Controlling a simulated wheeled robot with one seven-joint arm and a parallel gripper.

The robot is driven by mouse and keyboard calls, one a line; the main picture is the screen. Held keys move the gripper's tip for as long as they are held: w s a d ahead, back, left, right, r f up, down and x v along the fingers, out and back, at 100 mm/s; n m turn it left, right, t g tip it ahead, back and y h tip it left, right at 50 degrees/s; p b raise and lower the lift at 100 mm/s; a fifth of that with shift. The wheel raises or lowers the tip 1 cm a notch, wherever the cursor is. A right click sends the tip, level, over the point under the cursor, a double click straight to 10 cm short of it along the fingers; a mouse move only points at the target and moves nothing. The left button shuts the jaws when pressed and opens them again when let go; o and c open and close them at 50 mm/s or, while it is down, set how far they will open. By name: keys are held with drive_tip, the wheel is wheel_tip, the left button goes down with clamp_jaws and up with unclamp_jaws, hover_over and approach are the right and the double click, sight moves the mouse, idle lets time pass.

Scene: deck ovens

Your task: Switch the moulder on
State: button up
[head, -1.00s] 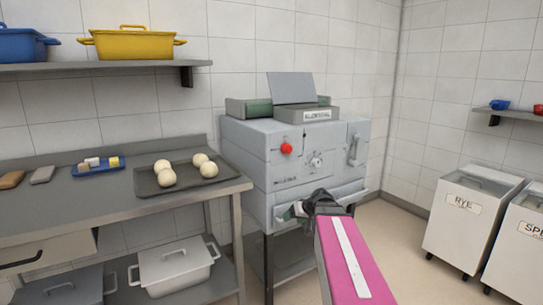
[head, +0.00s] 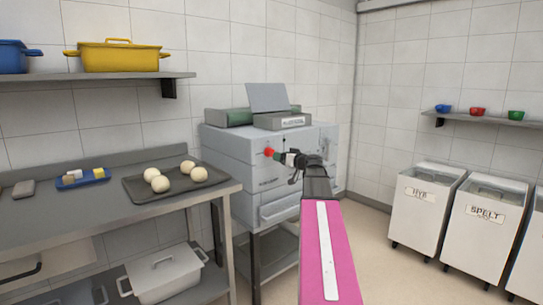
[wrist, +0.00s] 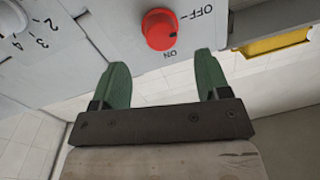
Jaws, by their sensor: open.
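The moulder (head: 227,158) is a grey boxy machine on a stand, just right of the steel table. Its red round knob (head: 269,152) is on the front panel. In the wrist view the red knob (wrist: 159,29) shows large, with the words OFF and ON printed beside it. In the head view my gripper (head: 280,156) is right beside the knob.
A dark tray (head: 135,190) with several dough balls lies on the steel table (head: 110,222) at left. A numbered dial (wrist: 14,18) shows at the wrist view's upper left. White flour bins, RYE (head: 418,222) and SPELT (head: 478,240), stand at right. The floor before them is clear.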

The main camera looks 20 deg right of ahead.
sight(270, 153)
drive_tip(key=x, duration=0.6)
drive_tip(key=shift+w+a, duration=0.15)
drive_tip(key=shift+w, duration=0.1)
drive_tip(key=c, duration=0.9)
